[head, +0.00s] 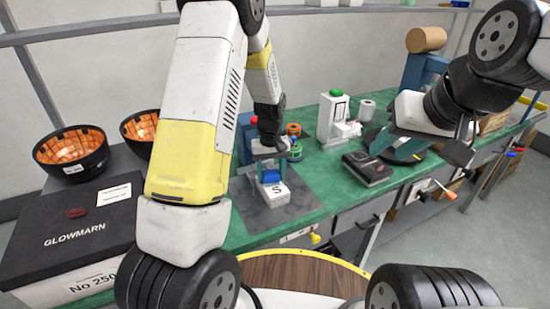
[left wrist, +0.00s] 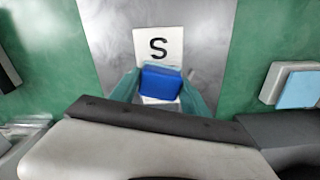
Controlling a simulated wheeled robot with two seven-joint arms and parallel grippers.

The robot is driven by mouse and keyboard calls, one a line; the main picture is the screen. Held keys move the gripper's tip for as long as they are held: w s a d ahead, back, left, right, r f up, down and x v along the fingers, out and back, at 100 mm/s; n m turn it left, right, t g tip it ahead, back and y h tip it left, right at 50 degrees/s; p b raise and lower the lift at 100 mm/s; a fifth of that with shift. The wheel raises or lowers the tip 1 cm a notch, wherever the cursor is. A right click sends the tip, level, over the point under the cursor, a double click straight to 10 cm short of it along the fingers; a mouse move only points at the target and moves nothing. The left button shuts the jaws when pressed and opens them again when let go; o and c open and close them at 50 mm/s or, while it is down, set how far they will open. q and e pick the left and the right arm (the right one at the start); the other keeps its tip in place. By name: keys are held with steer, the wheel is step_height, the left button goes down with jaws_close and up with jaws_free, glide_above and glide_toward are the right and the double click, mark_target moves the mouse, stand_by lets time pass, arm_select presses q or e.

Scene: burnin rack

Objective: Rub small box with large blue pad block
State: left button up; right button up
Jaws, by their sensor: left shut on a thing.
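The large blue pad block (head: 271,176) is between the fingers of my left gripper (head: 271,170), which is shut on it. The block also shows between the teal fingertips in the left wrist view (left wrist: 160,83). The small white box marked S (head: 275,194) lies on a grey mat, directly under the block; its lettered face shows in the left wrist view (left wrist: 158,45). The block covers part of the box and looks to be at its top; I cannot tell for sure whether they touch. My right gripper (head: 428,155) is open and empty above the bench's right part.
The grey mat (head: 250,217) lies on the green bench (head: 318,180). A dark boxy device (head: 367,168) and a white stand with a green top (head: 333,118) are to the right. Coloured rolls (head: 294,130) stand behind my left gripper. A black GLOWMARN case (head: 70,225) is at left.

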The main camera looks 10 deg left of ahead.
mark_target(271, 173)
arm_select(q)
steer(key=shift+s, duration=0.1)
steer(key=shift+r, duration=3)
steer(key=shift+r, duration=0.1)
steer(key=shift+r, duration=1.4)
